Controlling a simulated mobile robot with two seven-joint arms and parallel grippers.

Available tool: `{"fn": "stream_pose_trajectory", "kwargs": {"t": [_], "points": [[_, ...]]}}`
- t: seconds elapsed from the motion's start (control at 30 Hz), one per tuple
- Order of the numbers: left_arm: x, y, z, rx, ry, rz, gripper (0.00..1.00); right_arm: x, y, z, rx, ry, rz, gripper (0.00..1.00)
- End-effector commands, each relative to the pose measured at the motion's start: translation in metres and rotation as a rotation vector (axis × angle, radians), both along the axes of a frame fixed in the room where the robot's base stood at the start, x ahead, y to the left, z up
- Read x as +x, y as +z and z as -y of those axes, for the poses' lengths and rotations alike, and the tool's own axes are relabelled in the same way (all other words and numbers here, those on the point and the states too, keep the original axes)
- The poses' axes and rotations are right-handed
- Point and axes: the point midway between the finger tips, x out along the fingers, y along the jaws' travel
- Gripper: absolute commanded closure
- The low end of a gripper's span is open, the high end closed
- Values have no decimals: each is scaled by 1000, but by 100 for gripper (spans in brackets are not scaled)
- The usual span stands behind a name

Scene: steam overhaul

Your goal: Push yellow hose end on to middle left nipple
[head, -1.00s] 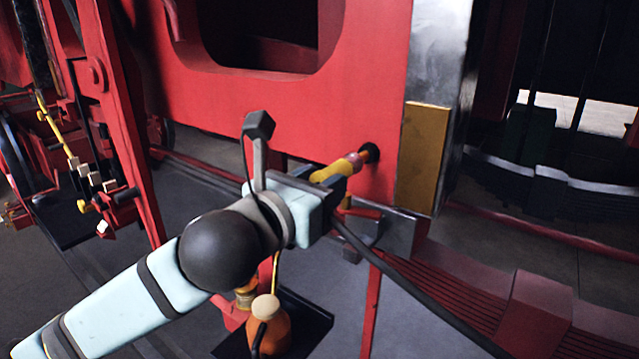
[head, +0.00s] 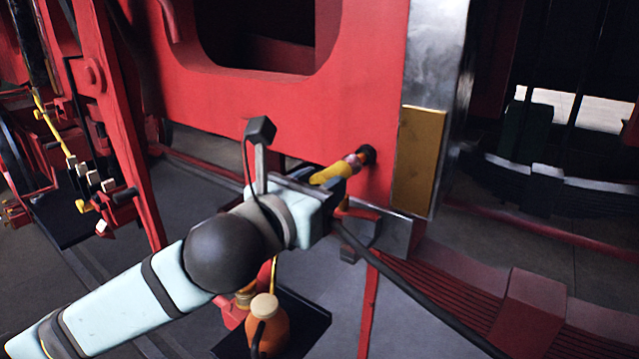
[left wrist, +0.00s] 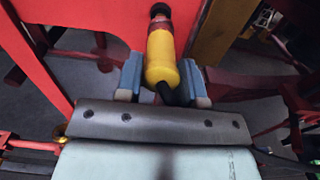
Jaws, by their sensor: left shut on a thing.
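The yellow hose end (head: 333,174) is held between the fingers of my left gripper (head: 326,188), in front of the red frame plate. In the left wrist view the hose end (left wrist: 161,58) lies between the two blue-grey fingers of the gripper (left wrist: 161,80). A reddish collar (head: 354,160) and a black fitting (head: 367,154) on the plate line up with its far end. They also show at the top of the left wrist view. The hose end appears to meet the collar; how deep it sits I cannot tell. A black hose (head: 410,289) trails to the lower right.
The red frame plate (head: 290,108) stands behind the gripper, with a brass-coloured plate (head: 418,160) to the right. An orange oil can (head: 269,327) stands on a dark tray below my arm. Red linkage (head: 122,140) rises at the left. Red ribbed steps lie lower right.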

Motion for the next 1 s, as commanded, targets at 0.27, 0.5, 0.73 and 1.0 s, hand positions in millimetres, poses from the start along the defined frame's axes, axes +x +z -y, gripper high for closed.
{"fn": "stream_pose_trajectory", "kwargs": {"t": [0.27, 0.5, 0.73, 1.0], "points": [[1, 1, 1, -1, 0, 1, 93, 0, -1, 0, -1, 0, -3, 100], [7, 1, 4, 0, 1, 0, 93, 0, 2, 0, -1, 0, -3, 100], [12, 1, 8, -1, 0, 2, 93, 0, 5, 0, -1, 0, -2, 100], [19, 1, 13, 0, 1, 1, 93, 0, 10, 0, 0, 0, 0, 100]]}}
